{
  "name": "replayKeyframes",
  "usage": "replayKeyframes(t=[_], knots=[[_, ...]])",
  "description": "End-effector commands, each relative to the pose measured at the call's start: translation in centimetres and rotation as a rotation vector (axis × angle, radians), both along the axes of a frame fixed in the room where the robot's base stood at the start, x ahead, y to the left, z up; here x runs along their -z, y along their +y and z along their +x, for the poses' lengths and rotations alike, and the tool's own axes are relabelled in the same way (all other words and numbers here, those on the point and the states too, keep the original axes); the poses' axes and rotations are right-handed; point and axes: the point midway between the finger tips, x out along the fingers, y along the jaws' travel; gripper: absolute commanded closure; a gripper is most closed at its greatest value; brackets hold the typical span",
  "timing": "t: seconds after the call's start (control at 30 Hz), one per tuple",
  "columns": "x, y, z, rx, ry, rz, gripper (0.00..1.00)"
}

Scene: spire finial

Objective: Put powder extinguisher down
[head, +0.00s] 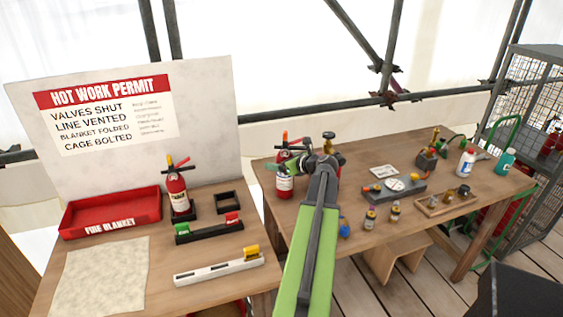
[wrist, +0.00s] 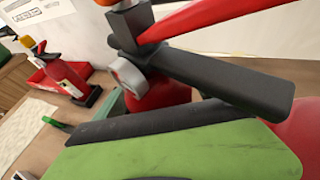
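A red extinguisher with a white label (head: 284,184) is upright at my gripper (head: 303,166), over the left end of the right table. In the wrist view its black valve head and red lever (wrist: 205,20) fill the top, close to my gripper (wrist: 160,125), which appears shut on it. The lower body is hidden there, and I cannot tell whether its base touches the table. A second red extinguisher (head: 177,192) stands in a black holder on the left table; it also shows in the wrist view (wrist: 66,76). An empty black square holder (head: 228,202) lies to its right.
The left table bears a red fire blanket tray (head: 110,213), a pale cloth (head: 100,275), a black rack (head: 209,229) and a white rail (head: 218,266). The right table (head: 465,185) holds bottles, fittings and small trays. A permit board (head: 200,110) stands behind the left table.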

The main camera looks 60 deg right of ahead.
Motion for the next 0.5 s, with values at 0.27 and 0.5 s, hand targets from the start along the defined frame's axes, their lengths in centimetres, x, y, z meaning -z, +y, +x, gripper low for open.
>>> replayKeyframes(t=[0.27, 0.5], knots=[[-0.9, 0.3, -0.9, 0.001, 0.0, 0.001, 0.17], [-3.4, 2.1, -6.0, 0.004, 0.0, 0.001, 0.17]])
